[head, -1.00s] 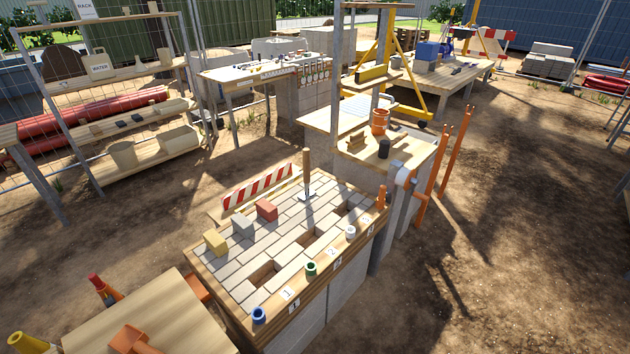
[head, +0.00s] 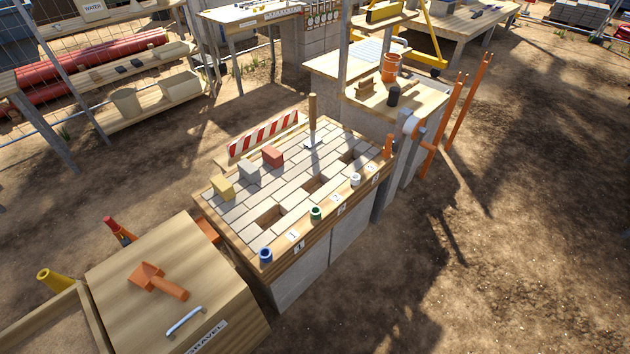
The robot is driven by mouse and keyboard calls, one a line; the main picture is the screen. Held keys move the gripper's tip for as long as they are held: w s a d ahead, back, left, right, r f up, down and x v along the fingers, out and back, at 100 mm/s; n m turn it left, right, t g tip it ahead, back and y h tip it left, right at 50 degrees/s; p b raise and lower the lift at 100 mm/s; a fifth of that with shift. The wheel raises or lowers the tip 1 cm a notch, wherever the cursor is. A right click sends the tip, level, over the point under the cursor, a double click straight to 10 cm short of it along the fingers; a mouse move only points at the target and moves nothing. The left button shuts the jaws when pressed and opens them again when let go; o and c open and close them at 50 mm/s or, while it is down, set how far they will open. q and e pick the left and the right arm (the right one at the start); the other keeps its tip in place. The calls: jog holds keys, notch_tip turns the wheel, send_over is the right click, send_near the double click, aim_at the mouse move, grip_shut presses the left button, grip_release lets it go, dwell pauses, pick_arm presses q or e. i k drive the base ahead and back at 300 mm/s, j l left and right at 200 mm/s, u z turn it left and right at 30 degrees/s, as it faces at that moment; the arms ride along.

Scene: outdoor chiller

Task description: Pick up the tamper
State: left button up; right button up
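The tamper (head: 312,118) stands upright at the far side of the paved bench top (head: 240,213). It has a wooden handle and a flat grey metal foot that rests on the pavers. A red-and-white striped board (head: 263,134) stands behind it to the left. Neither of my grippers is in view.
Blue (head: 265,255), green (head: 316,213) and white (head: 355,179) cups line the bench's front edge beside open paver gaps. A gravel box (head: 225,300) with an orange scoop (head: 158,281) stands at lower left. Bare ground (head: 500,270) is clear at right.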

aim_at(314, 140)
jog(key=i+l+u, duration=0.1)
jog(key=i+l, duration=0.15)
jog(key=i+l+u, duration=0.15)
jog(key=l, duration=0.3)
jog(key=i+l+u, duration=0.1)
jog(key=i+l, duration=0.15)
jog(key=i+l+u, duration=0.15)
jog(key=l, duration=0.35)
jog(key=i+l+u, duration=0.1)
jog(key=l, duration=0.3)
jog(key=i+l+u, duration=0.15)
jog(key=l, duration=0.3)
jog(key=i+l+u, duration=0.1)
jog(key=l, duration=0.35)
jog(key=i+l+u, duration=0.15)
jog(key=l, duration=0.3)
jog(key=i, duration=0.05)
